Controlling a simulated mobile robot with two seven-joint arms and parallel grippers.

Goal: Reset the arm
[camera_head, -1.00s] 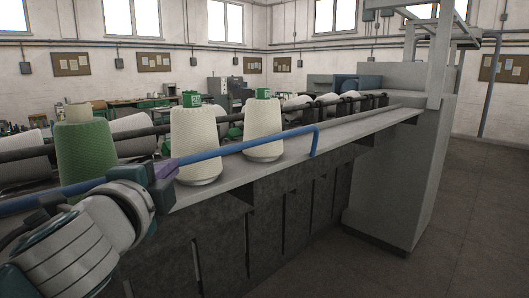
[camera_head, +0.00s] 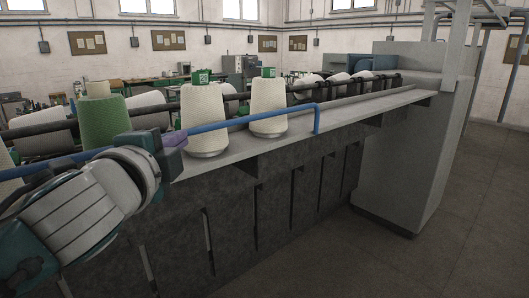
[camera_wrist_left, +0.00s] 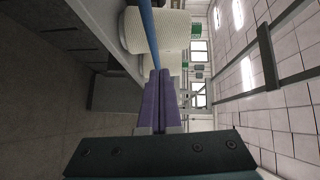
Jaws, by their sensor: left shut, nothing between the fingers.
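My left arm comes in from the left in the head view. My left gripper (camera_head: 172,140) has purple fingers and sits by the blue rail (camera_head: 240,119), in front of the cones. In the left wrist view the two purple fingers (camera_wrist_left: 160,98) lie together, shut with nothing between them. The blue rail (camera_wrist_left: 149,35) runs just beyond the fingertips there; I cannot tell whether they touch it. A cream cone (camera_wrist_left: 165,32) stands close behind the rail. My right gripper is not in view.
A green cone (camera_head: 103,122) and two cream cones (camera_head: 204,120) (camera_head: 268,108) stand along the machine's grey ledge (camera_head: 345,106). A tall grey cabinet (camera_head: 405,150) closes its right end. The floor (camera_head: 330,262) in front is clear.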

